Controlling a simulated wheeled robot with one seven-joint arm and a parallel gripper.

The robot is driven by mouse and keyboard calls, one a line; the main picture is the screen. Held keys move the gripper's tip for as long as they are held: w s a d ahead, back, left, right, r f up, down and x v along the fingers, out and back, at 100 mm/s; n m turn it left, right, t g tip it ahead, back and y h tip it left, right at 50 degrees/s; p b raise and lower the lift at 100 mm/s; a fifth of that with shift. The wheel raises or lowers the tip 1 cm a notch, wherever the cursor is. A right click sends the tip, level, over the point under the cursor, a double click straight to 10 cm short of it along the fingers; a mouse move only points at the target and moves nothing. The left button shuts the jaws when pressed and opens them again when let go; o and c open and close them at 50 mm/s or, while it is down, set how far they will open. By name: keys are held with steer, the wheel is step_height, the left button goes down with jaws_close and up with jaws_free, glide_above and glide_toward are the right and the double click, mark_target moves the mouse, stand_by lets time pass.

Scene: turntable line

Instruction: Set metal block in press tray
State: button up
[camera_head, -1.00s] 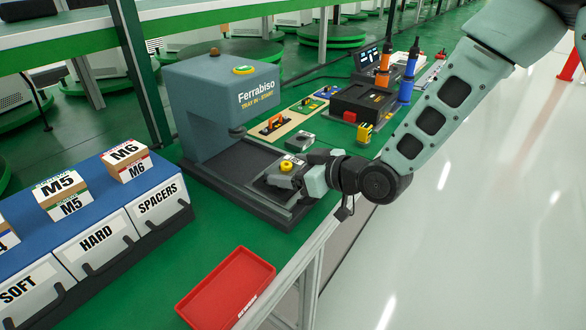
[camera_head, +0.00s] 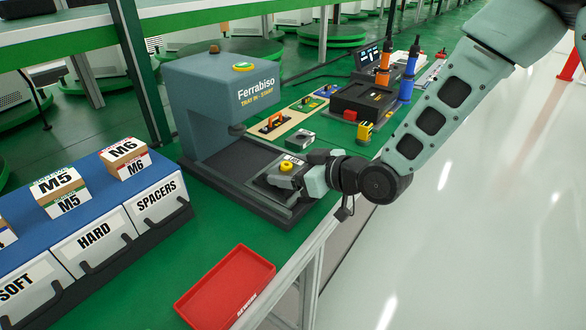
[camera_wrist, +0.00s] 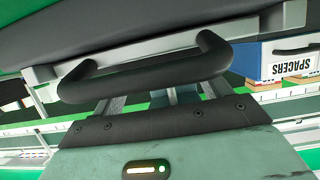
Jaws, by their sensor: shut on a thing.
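The grey press (camera_head: 215,95) stands on the green bench. Its dark tray (camera_head: 262,181) is at the front of the base, with a yellow knob (camera_head: 287,167) on it. A grey metal block (camera_head: 303,137) with a dark opening lies on the bench to the right of the press, apart from the tray. My gripper (camera_head: 309,170) is at the tray's right front end; its fingers are mostly hidden in the head view. In the wrist view my gripper (camera_wrist: 160,88) is shut on the black tray handle (camera_wrist: 145,82), which crosses in front of its fingers.
A red bin (camera_head: 228,290) sits at the bench's front edge. Labelled drawers (camera_head: 95,235) with small boxes on top stand at left. A tan board with an orange handle (camera_head: 272,124), a black unit (camera_head: 360,105) and a yellow piece (camera_head: 364,132) are beyond the block.

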steer(key=shift+f, duration=0.2)
stand_by(0.5)
steer(key=o, duration=1.1)
steer(key=shift+r, duration=0.1)
steer(key=shift+r+p, duration=2.55)
steer(key=shift+r, duration=1.1)
